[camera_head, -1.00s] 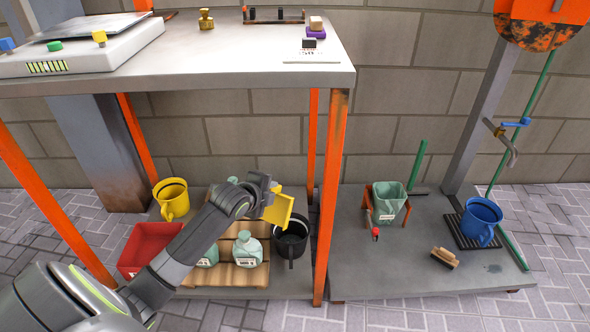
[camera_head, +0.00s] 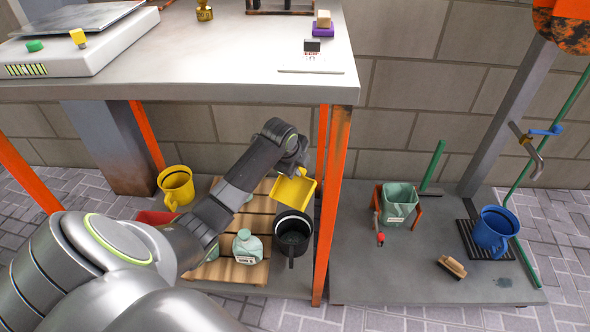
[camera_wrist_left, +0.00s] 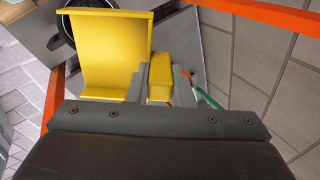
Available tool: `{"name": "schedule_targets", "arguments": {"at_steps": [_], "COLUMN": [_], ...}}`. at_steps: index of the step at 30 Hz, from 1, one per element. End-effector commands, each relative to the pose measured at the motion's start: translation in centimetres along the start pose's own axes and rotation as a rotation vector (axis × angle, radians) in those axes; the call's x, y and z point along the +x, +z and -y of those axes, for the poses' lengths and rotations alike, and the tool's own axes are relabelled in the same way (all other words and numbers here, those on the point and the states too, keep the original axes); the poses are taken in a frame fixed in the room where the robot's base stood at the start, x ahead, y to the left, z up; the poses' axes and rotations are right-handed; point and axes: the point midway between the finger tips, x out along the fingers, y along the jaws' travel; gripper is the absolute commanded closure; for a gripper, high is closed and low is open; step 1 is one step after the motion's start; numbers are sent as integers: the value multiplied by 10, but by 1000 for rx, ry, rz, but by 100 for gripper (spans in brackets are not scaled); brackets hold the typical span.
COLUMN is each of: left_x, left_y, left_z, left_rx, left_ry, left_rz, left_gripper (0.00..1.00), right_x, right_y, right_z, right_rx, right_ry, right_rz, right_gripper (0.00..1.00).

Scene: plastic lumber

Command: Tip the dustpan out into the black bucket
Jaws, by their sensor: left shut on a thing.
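The yellow dustpan (camera_head: 295,190) is held by its handle in my left gripper (camera_head: 296,163), just above and behind the black bucket (camera_head: 292,242) in the head view. In the left wrist view the dustpan (camera_wrist_left: 103,48) fills the upper left, and its block-like handle sits between the fingers of my left gripper (camera_wrist_left: 160,85). No debris shows on the visible pan surface. The bucket's dark rim (camera_wrist_left: 66,28) shows partly behind the pan's left edge. The bucket stands upright on the lower shelf, its inside dark. My right gripper is out of view.
An orange table post (camera_head: 330,200) stands just right of the bucket. The tabletop (camera_head: 250,60) is above. Bottles (camera_head: 247,247) stand on a wooden pallet to the left, with a yellow bucket (camera_head: 177,190) and red bin (camera_head: 155,217) further left.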

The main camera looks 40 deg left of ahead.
Motion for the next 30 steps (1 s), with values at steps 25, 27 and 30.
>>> {"name": "schedule_targets", "arguments": {"at_steps": [25,27,30], "left_x": [3,2,2], "left_y": [0,0,0], "left_z": [36,37,37], "left_rx": [-1,0,-1], "left_ry": [461,472,481], "left_rz": [-1,-1,-1], "left_gripper": [100,100,100], "right_x": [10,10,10], "right_y": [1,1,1], "right_z": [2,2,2], "right_rx": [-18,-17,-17], "right_ry": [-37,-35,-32], "right_rz": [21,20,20], "right_gripper": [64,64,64]}}
